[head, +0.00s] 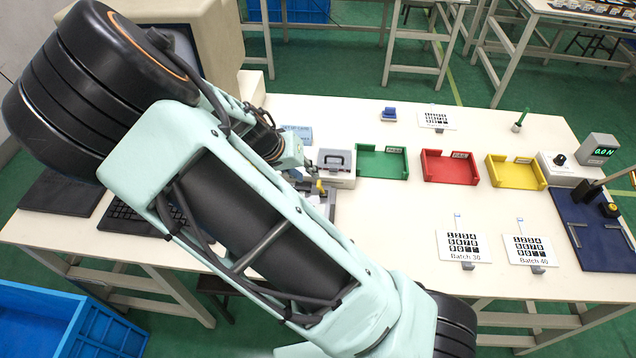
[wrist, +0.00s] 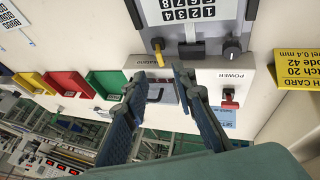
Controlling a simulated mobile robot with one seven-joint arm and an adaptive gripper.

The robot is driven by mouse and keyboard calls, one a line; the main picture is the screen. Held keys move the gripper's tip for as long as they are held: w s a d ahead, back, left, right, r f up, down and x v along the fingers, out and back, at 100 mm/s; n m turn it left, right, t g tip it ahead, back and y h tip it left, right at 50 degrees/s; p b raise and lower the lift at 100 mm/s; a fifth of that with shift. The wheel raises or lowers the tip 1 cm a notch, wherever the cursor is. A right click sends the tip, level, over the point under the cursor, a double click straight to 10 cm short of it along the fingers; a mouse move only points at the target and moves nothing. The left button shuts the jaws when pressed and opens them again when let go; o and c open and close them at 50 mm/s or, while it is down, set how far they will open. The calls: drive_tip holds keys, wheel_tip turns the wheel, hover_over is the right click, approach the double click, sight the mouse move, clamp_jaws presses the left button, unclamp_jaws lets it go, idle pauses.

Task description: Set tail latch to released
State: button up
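In the wrist view a small yellow lever (wrist: 158,52) stands on the front edge of a pale fixture (wrist: 205,76). It may be the tail latch, but I see no readable label naming it. A black block (wrist: 191,49) and a dark knob (wrist: 232,52) are beside it. My gripper (wrist: 159,72) is open, its two blue-grey fingers apart and pointing toward the lever. Nothing shows between the fingertips; I cannot tell whether they touch anything. In the head view a small yellow piece (head: 320,187) shows by the fixture, partly hidden by my arm.
A red switch (wrist: 230,96) sits under the POWER label. A grey box with a dark handle (head: 336,162) stands near my gripper. Green (head: 382,176), red (head: 450,180) and yellow (head: 516,184) trays line up to its right.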

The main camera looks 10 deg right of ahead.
sight(318, 184)
drive_tip(key=x, duration=0.9)
drive_tip(key=shift+w+d+f, duration=0.1)
drive_tip(key=shift+d+f, duration=0.05)
drive_tip(key=shift+f, duration=0.2)
clamp_jaws()
